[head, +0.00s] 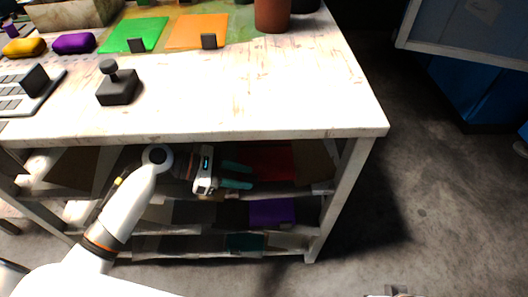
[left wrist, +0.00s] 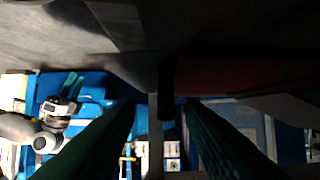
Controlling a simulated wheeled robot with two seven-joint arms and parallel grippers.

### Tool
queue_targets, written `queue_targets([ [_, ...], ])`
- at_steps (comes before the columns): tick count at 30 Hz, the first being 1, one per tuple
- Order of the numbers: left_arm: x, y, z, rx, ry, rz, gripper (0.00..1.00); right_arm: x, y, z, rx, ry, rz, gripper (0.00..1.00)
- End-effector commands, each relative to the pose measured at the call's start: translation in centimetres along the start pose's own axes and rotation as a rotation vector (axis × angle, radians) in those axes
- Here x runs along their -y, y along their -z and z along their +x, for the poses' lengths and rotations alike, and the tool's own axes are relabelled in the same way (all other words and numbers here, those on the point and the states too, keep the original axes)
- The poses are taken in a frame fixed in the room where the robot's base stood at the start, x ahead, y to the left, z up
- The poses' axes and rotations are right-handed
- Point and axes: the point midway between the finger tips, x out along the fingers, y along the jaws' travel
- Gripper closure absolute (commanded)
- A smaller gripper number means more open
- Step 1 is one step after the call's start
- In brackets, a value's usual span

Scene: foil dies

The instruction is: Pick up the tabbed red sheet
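The red sheet (head: 270,162) lies on the upper shelf under the table, partly in shadow. In the left wrist view the red sheet (left wrist: 240,76) shows as a dark red band, with a dark upright tab (left wrist: 167,90) at its near end. My left gripper (head: 250,175) reaches into that shelf with its teal fingers just left of the sheet. In the left wrist view my left gripper (left wrist: 161,106) is open, and the tab appears between its fingertips, with no visible contact. My right gripper (left wrist: 72,82) shows small in the left wrist view, its fingers apart and empty.
The worn white tabletop (head: 240,100) overhangs the shelves. A purple sheet (head: 272,211) and a teal sheet (head: 245,242) lie on lower shelves. A table leg (head: 338,200) stands right of the red sheet. Green (head: 135,34) and orange (head: 197,31) sheets lie on top.

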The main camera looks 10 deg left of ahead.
Motion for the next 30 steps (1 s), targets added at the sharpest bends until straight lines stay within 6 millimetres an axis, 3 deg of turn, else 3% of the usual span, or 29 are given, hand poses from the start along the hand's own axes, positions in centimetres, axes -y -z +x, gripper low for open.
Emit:
queue_targets([
  [9, 0.3, 0.7, 4.4, -0.003, -0.001, -0.001, 0.65, 0.0, 0.1, -0.3, -0.001, 0.0, 0.0, 0.64],
  [17, 0.3, 0.7, 4.8, -0.001, -0.001, 0.0, 0.65, 0.0, 0.0, -0.9, 0.005, 0.0, 0.0, 0.64],
  [20, 0.3, 0.7, 4.7, -0.001, -0.001, 0.0, 0.76, 0.0, 0.0, -0.9, 0.005, 0.0, 0.0, 0.64],
  [24, 0.3, 0.7, 4.7, -0.001, -0.001, -0.001, 0.99, 0.0, 0.0, -0.8, 0.005, 0.0, 0.0, 0.64],
  [30, 0.4, 0.7, 4.7, -0.002, 0.0, 0.001, 1.0, 0.0, 0.1, -0.7, 0.003, 0.0, 0.0, 0.64],
])
